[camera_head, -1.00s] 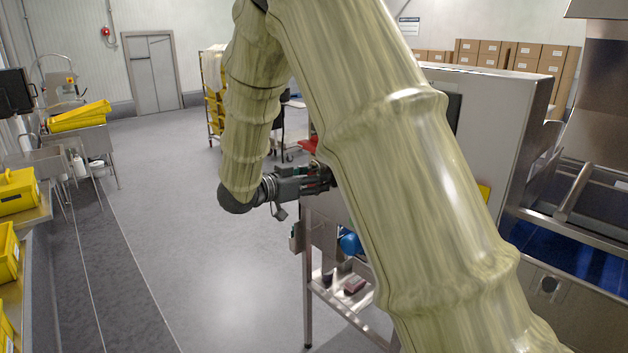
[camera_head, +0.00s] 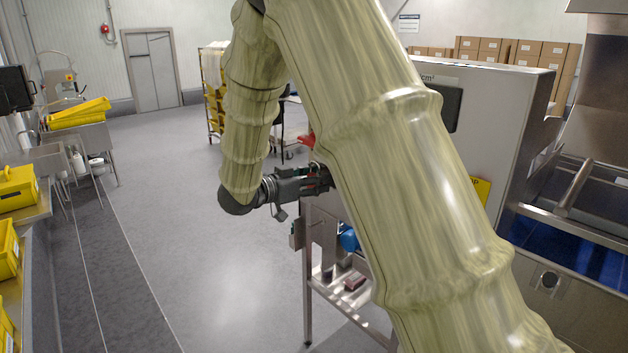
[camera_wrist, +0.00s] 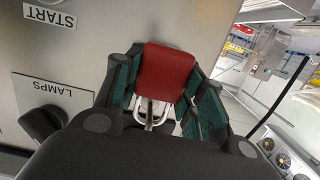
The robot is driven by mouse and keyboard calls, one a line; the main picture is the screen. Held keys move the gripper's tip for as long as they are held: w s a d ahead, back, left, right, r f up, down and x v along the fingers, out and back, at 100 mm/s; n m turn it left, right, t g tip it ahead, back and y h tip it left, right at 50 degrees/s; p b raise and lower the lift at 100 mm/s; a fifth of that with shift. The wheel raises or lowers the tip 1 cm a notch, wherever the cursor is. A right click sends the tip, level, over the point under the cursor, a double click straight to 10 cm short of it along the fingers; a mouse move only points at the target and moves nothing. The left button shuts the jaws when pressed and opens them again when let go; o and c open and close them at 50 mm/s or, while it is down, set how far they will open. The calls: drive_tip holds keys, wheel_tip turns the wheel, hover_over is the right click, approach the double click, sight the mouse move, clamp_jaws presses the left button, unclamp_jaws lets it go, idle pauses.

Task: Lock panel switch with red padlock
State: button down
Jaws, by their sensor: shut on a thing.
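My gripper (camera_wrist: 155,90) is shut on the red padlock (camera_wrist: 166,72), with its green-padded fingers on both sides of the padlock body. The padlock's metal shackle (camera_wrist: 150,110) shows below the body in the wrist view. I cannot tell whether it is through anything. Behind it is the grey panel (camera_wrist: 95,45), with a black switch knob (camera_wrist: 42,124) on a LAMPS plate (camera_wrist: 60,92) to the left. In the head view my gripper (camera_head: 322,178) is at the panel's left side, partly hidden by my arm, and the padlock is not clearly seen.
A START label (camera_wrist: 50,15) is on the panel. A steel stand (camera_head: 308,270) with a low shelf is below my gripper. A conveyor machine (camera_head: 570,240) is at the right. Yellow bins (camera_head: 18,190) line the left. The floor (camera_head: 190,230) between is clear.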

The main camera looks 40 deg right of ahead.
drive_tip(key=c, duration=0.8)
unclamp_jaws()
drive_tip(key=a, duration=0.4)
drive_tip(key=a+r, duration=0.1)
drive_tip(key=a, duration=0.3)
drive_tip(key=s+a, duration=0.1)
drive_tip(key=a, duration=0.2)
drive_tip(key=shift+a+r, duration=0.4)
